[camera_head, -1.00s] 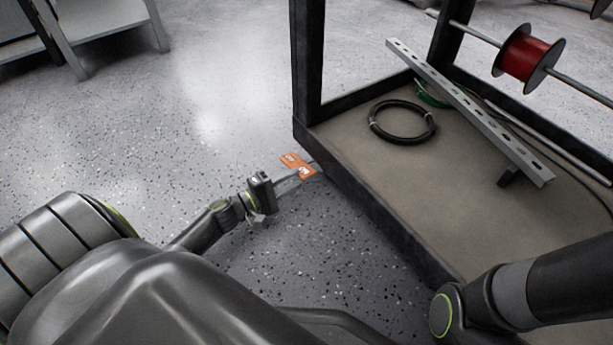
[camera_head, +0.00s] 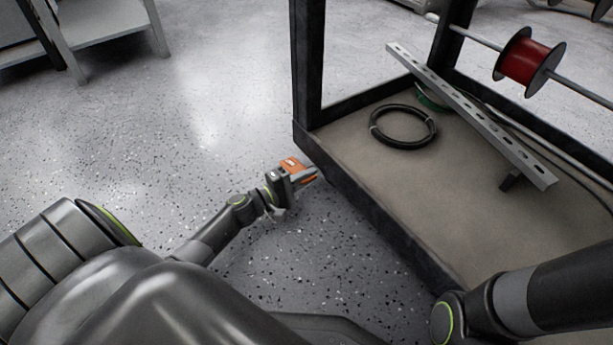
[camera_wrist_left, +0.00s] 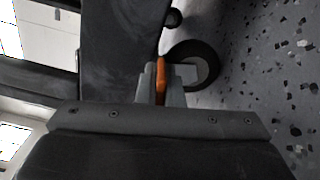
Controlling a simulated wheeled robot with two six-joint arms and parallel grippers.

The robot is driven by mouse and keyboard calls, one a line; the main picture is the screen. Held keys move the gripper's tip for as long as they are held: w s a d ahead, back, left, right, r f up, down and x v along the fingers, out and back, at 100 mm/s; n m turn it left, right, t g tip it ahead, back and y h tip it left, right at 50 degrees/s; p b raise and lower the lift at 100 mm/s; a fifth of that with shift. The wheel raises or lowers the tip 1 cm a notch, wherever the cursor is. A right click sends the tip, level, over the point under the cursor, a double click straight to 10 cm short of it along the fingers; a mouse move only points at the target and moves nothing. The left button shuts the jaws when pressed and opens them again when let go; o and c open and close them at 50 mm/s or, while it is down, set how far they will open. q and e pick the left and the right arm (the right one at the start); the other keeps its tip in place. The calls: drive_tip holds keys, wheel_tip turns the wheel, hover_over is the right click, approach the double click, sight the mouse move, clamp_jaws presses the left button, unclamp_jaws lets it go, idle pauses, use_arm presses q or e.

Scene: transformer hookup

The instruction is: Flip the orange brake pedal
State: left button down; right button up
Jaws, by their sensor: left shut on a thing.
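The orange brake pedal (camera_head: 292,165) is at the lower near corner of the cart, low over the floor. My left gripper (camera_head: 306,177) is at the pedal and partly covers it in the head view. In the left wrist view, the pedal (camera_wrist_left: 161,77) shows as a thin orange strip between the fingers of my left gripper (camera_wrist_left: 160,90), which is shut on it. A dark caster wheel (camera_wrist_left: 193,66) is just beyond the fingers. My right arm comes in at the lower right of the head view, and its gripper is out of view.
The cart's deck (camera_head: 430,200) holds a black cable coil (camera_head: 403,126) and a slotted metal rail (camera_head: 470,112). A red spool (camera_head: 527,60) hangs on a rod above. The cart's dark post (camera_head: 308,60) rises by the corner.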

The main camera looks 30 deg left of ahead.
use_arm(q)
drive_tip(key=shift+f, duration=0.1)
drive_tip(key=m, duration=0.1)
drive_tip(key=f+m, duration=0.1)
drive_tip(key=m, duration=0.1)
drive_tip(key=f+m, duration=0.1)
drive_tip(key=m, duration=0.1)
drive_tip(key=shift+s+d, duration=0.1)
drive_tip(key=shift+d, duration=0.1)
idle(0.4)
drive_tip(key=c, duration=1.6)
unclamp_jaws()
drive_tip(key=shift+o, duration=0.2)
drive_tip(key=p+v, duration=0.5)
drive_tip(key=v, duration=1.1)
drive_tip(key=shift+s+a, duration=0.15)
drive_tip(key=shift+s, duration=0.15)
drive_tip(key=shift+s+a, duration=0.15)
drive_tip(key=shift+s, duration=0.25)
